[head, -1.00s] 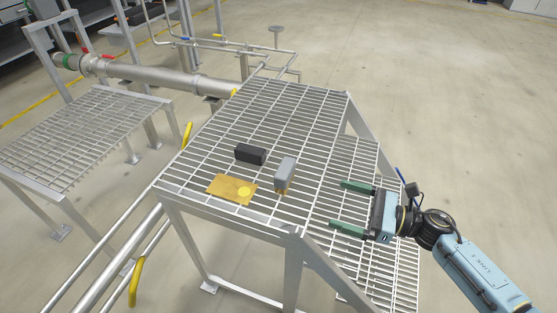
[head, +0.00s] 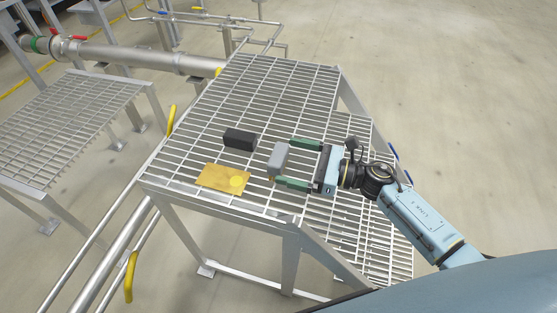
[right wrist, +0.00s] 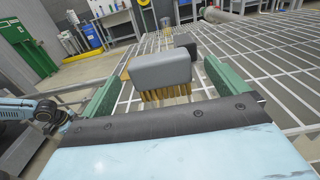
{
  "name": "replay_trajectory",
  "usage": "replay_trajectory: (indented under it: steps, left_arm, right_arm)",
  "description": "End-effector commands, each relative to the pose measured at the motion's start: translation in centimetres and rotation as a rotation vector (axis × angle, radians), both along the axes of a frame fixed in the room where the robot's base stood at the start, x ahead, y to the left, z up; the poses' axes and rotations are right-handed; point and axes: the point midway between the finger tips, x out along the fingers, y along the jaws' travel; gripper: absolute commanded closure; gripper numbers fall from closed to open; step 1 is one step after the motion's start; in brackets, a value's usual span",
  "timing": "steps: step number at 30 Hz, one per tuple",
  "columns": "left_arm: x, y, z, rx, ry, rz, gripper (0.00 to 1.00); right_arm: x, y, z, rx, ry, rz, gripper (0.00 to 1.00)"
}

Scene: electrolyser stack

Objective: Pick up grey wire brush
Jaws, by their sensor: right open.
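The grey wire brush (head: 278,157) stands on the grating platform, with a grey block-shaped body and brass-coloured bristles pointing down. In the right wrist view the brush (right wrist: 160,70) is between the two green fingers, with its bristles below the body. My right gripper (head: 292,163) is open, its fingers reaching left on either side of the brush. The wrist view shows gaps between the brush and the fingers, so it is not gripped. My left gripper is not in view.
A black block (head: 240,139) sits left of the brush. The grating platform (head: 270,85) is bare towards the back. Pipes with coloured valve handles run behind.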

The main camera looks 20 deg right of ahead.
Motion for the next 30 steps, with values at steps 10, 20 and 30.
replay_trajectory:
  steps: [10, 20, 30]
  left_arm:
    - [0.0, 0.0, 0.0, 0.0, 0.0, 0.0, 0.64]
    - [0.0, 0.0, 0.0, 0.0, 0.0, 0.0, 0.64]
    - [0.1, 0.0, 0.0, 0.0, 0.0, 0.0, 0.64]
  right_arm:
    - [2.1, 3.4, 0.0, 0.001, 0.002, 0.0, 0.02]
    - [2.1, 3.3, 0.0, 0.001, 0.002, 0.0, 0.27]
    - [2.1, 3.3, 0.0, 0.002, 0.001, 0.0, 0.51]
